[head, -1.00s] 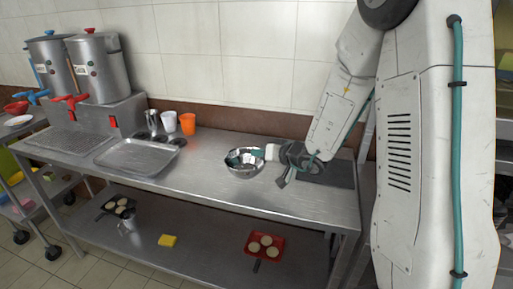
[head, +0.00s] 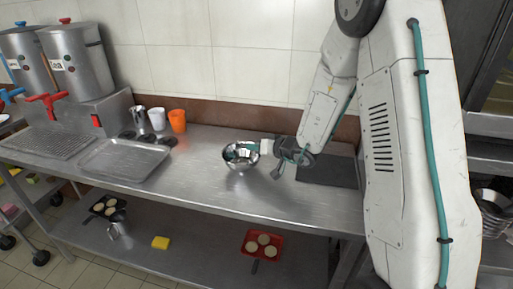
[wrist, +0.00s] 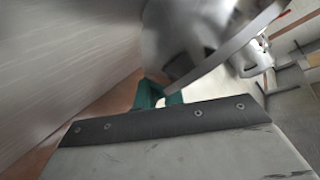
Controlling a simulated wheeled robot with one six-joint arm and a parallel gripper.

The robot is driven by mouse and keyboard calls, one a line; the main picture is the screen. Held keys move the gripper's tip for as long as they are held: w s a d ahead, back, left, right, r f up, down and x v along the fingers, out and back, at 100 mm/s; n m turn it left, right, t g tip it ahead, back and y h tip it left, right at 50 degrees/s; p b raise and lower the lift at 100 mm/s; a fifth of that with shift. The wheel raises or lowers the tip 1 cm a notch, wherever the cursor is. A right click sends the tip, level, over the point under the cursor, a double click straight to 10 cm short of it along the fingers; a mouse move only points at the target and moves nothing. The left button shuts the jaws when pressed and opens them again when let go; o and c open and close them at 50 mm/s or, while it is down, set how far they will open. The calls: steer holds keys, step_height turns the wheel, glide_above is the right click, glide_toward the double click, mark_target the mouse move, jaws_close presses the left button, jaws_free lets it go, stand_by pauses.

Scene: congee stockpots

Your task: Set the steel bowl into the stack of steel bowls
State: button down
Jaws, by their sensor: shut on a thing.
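The steel bowl (head: 240,164) is in the head view, tilted and just above the middle of the steel counter. My gripper (head: 246,151) is shut on its rim from the right. In the wrist view my gripper's teal fingers (wrist: 158,94) show, with a blurred, shiny grey shape beyond them that looks like the bowl (wrist: 185,35). A stack of steel bowls (head: 490,215) shows at the far right edge of the head view, partly cut off and partly behind my arm.
The steel counter (head: 200,165) holds a shallow tray (head: 125,160), an orange cup (head: 178,121), a white cup (head: 157,119) and a dark mat (head: 330,172). Large steel urns (head: 80,62) stand at left. A red tray (head: 263,246) sits on the lower shelf.

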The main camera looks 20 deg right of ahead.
steer(key=shift+f, duration=0.1)
steer(key=c, duration=1.5)
jaws_free()
steer(key=shift+d, duration=0.1)
